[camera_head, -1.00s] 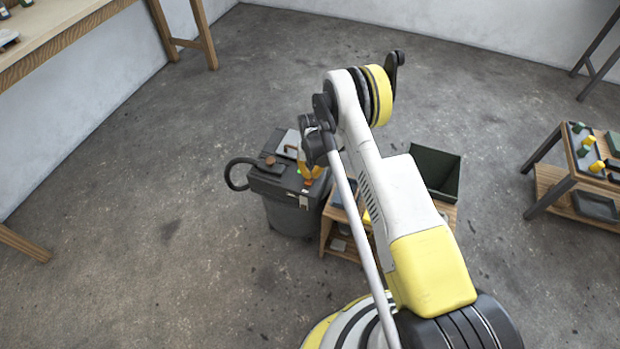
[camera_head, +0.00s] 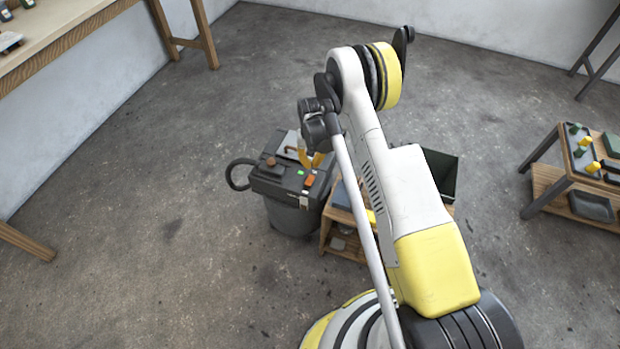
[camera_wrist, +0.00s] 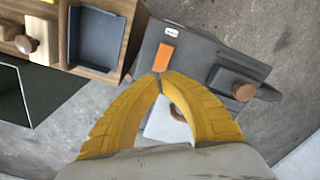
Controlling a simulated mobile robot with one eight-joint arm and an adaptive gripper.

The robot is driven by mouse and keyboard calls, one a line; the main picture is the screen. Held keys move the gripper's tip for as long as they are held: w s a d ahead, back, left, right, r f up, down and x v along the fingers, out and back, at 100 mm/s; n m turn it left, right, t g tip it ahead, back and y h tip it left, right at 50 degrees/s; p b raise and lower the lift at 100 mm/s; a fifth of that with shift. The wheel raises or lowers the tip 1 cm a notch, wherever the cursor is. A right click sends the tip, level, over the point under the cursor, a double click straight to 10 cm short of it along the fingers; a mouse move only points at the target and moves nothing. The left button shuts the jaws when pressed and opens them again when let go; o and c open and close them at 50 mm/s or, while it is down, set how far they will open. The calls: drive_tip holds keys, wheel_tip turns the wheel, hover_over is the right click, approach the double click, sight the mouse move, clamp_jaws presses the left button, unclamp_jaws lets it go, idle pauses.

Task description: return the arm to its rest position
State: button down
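My arm (camera_head: 375,165) rises from my base and bends over at the top, with the wrist hanging down on the left side. My gripper (camera_head: 311,163) shows as yellow fingers above the dark shop machine (camera_head: 290,215). In the wrist view the two curved fingers of my gripper (camera_wrist: 160,75) meet at their tips, with nothing visible held between them. Beyond the tips lies the machine's dark lid (camera_wrist: 195,55), with an orange part (camera_wrist: 165,54) and a brown knob (camera_wrist: 243,91). A white patch shows through the gap behind the tips.
A wooden bench (camera_head: 75,35) is at upper left. Another small table (camera_head: 555,180) is at right. Open floor lies left and behind.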

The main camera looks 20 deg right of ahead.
idle(0.4)
wheel_tip(320, 180, up, 26)
drive_tip(key=s+t, duration=0.2)
drive_tip(key=s, duration=0.1)
drive_tip(key=s+r+t, duration=0.2)
drive_tip(key=s+r, duration=0.7)
drive_tip(key=r, duration=0.3)
drive_tip(key=s+r+n+t, duration=0.1)
drive_tip(key=s+r+t, duration=0.2)
drive_tip(key=s, duration=1.4)
drive_tip(key=shift+s+r, duration=0.35)
drive_tip(key=shift+s, duration=0.05)
